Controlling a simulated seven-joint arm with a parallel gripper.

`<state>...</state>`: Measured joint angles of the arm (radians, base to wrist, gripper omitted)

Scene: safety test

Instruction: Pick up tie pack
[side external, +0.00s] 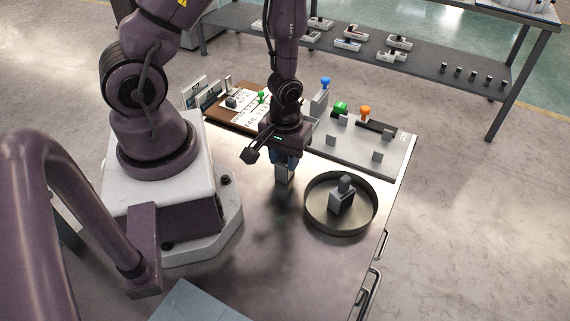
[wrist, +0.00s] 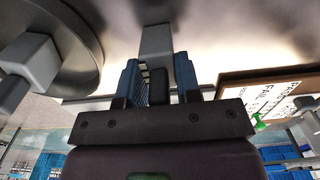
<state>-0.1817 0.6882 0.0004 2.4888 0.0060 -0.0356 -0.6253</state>
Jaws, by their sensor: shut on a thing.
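My gripper (side external: 286,158) points down over the table, left of the round tray. It is shut on a small grey block (side external: 283,174), which sticks out below the blue-grey fingers. In the wrist view my gripper (wrist: 157,80) has this grey block (wrist: 157,42) between and beyond the fingers, with a dark part and pale stripes nearer the palm. I cannot read a label, so I cannot tell for sure that it is the tie pack. I cannot tell whether its lower end touches the table.
Behind is a grey board (side external: 395,160) with blue, green and orange knobs. A brown board (side external: 217,115) with printed cards lies at back left. The table front (side external: 290,260) is clear.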

